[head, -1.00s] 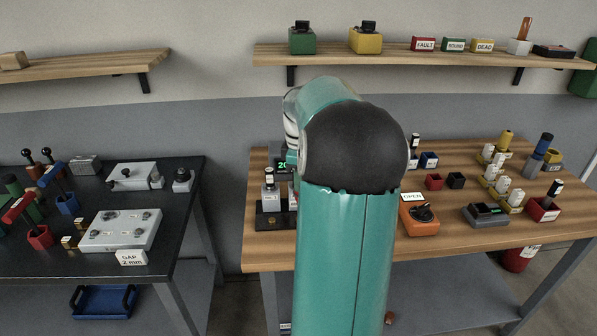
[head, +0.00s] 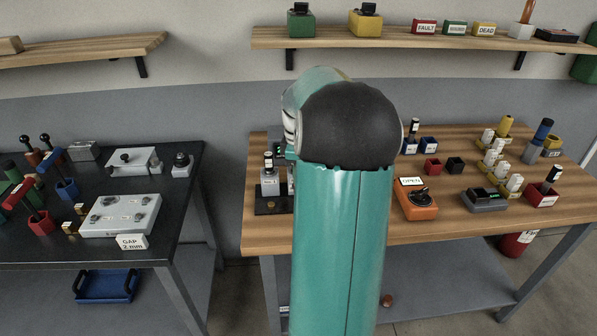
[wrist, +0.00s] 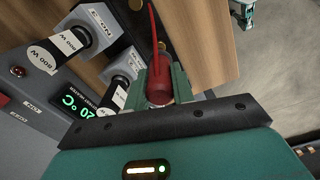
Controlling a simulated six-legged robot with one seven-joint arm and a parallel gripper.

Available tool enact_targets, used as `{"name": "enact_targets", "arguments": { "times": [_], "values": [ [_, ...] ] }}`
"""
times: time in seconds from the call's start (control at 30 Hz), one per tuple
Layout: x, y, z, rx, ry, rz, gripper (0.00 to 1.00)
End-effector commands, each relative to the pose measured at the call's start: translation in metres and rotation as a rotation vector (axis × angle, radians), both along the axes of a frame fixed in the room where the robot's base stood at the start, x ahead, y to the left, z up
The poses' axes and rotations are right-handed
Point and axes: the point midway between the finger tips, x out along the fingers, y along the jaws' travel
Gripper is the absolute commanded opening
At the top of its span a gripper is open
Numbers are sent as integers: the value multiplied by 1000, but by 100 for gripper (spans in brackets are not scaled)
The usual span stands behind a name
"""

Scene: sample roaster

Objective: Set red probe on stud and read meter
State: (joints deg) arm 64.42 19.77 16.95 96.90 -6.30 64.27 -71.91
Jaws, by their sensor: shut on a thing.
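In the wrist view my gripper (wrist: 160,78) is shut on the red probe (wrist: 158,90), with a green finger on each side of it. A red lead (wrist: 153,35) runs up from the probe. A small brass piece (wrist: 162,47) shows just beyond the probe; I cannot tell whether it is the stud or whether they touch. In the head view my arm hides my gripper and the probe. An orange meter (head: 417,211) with a black dial stands on the wooden bench, and its white face reads OPEN.
A dark bench (head: 190,225) stands left.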

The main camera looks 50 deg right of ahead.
Motion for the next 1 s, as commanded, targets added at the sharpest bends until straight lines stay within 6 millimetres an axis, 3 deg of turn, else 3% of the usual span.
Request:
{"name": "enact_targets", "arguments": {
  "times": [1.0],
  "values": [
    [0,0,-10,0,0,0,2]
  ]
}}
